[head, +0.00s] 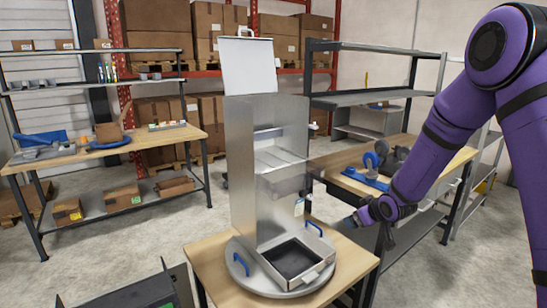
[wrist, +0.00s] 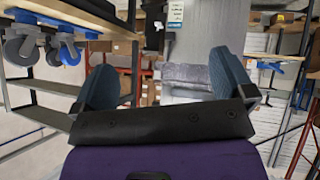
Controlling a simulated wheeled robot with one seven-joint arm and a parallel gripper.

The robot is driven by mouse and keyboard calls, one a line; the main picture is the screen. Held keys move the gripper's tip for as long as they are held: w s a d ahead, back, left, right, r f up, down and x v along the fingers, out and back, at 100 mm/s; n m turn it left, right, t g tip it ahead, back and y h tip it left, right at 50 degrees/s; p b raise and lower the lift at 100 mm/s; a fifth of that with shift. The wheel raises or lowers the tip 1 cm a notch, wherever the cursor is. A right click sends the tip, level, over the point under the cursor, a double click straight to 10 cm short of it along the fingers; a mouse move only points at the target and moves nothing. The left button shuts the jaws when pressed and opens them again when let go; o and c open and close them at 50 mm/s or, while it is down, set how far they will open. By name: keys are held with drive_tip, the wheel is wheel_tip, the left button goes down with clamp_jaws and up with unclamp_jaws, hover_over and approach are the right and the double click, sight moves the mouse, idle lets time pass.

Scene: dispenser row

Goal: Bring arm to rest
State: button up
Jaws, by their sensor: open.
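My purple arm (head: 430,150) comes in from the right in the head view and reaches down toward the right side of the metal dispenser (head: 247,165). My gripper (head: 350,222) is at its end, just right of the dispenser, small and dark there. In the wrist view my gripper (wrist: 166,80) shows two blue-grey fingers spread wide, with nothing between them. The grey dispenser (wrist: 205,30) appears behind the fingers. I cannot tell the exact gap between the gripper and the dispenser.
The dispenser stands on a round turntable (head: 240,280) with blue handles, on a wooden table (head: 203,256). A dark open tray (head: 297,260) is at its front. A bench with blue and grey casters (head: 370,170) is behind my gripper. A left workbench (head: 165,138) is farther away.

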drive_tip(key=s+d+r+m+g+h, duration=0.1)
drive_tip(key=s+d+r+m+h, duration=0.1)
drive_tip(key=s+r, duration=0.7)
drive_tip(key=s+d+r+m+g+h, duration=0.1)
drive_tip(key=s+r, duration=0.7)
drive_tip(key=r, duration=0.4)
drive_tip(key=s+r+m+g, duration=0.1)
drive_tip(key=s+r, duration=0.2)
drive_tip(key=s, duration=1)
drive_tip(key=s+r+m+g, duration=0.1)
drive_tip(key=s+r+m, duration=0.1)
drive_tip(key=s, duration=1)
drive_tip(key=shift+s+a+r, duration=0.25)
drive_tip(key=shift+s+r, duration=0.1)
drive_tip(key=shift+r, duration=0.2)
